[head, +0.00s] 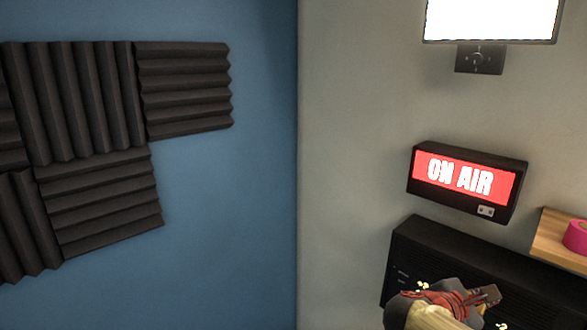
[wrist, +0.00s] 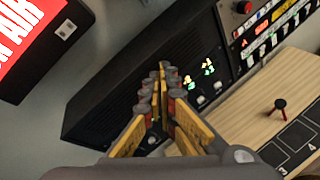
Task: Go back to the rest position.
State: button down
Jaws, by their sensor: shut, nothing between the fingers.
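My gripper (head: 490,295) is at the bottom right of the head view, in front of a black wall-mounted unit. In the wrist view my gripper (wrist: 165,72) has its yellow and grey fingers together, with nothing between them. The fingers point at the black unit (wrist: 105,98), which has lit green and yellow marks and small knobs. I cannot tell from these views how far the fingertips are from its face.
A lit red ON AIR sign (head: 465,178) hangs above the black unit (head: 415,240). A wooden shelf (head: 548,243) with a pink roll (head: 577,236) is at right. A bright screen (head: 490,18) is above. Foam panels (head: 85,100) cover the blue wall.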

jog(key=s+a+f+m+y+b, duration=0.6)
jog(key=s+a+f+m+b, duration=0.2)
jog(key=a+f, duration=0.2)
jog(key=s+a+f+m+y+b, duration=0.6)
jog(key=a+f, duration=0.5)
jog(key=f, duration=0.4)
jog(key=shift+s+a+m+g+b, duration=0.25)
jog(key=shift+s+m+g+b, duration=0.15)
jog(key=shift+s+m+b, duration=1.05)
